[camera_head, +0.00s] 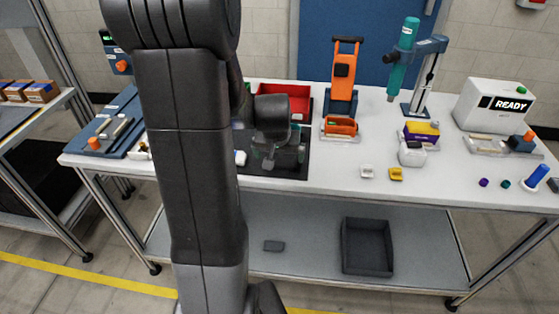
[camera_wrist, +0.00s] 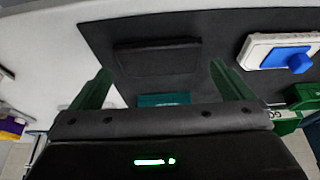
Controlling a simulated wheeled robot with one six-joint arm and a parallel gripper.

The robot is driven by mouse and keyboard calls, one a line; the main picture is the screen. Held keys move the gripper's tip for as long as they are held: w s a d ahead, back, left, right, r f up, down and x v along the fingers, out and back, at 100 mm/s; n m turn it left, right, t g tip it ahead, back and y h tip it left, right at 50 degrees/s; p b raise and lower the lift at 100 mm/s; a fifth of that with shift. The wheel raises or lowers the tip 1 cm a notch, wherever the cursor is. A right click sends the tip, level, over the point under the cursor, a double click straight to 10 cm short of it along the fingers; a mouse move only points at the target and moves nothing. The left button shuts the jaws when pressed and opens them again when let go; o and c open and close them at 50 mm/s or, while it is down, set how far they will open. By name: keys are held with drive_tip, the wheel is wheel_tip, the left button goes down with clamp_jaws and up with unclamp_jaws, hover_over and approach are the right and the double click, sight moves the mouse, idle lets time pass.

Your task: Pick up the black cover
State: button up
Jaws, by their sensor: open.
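The black cover (camera_wrist: 158,57) lies on a black mat (camera_wrist: 215,40) in the wrist view, dark on dark, ahead of my gripper's fingers. In the head view the mat (camera_head: 300,140) is on the table and the cover is hard to make out beside my wrist. My gripper (camera_wrist: 160,82) is open, with two green fingers spread wide and nothing held between them. It hangs over the mat in the head view (camera_head: 268,162). A teal piece (camera_wrist: 163,99) shows between the fingers, partly hidden by the gripper body.
A white block with a blue knob (camera_wrist: 282,54) is right of the cover in the wrist view. In the head view a red tray (camera_head: 298,104) stands behind the mat. The table front centre is fairly clear.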

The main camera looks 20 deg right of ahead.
sight(280, 162)
drive_tip(key=shift+x, duration=1.45)
drive_tip(key=c, duration=0.7)
drive_tip(key=shift+r, duration=0.1)
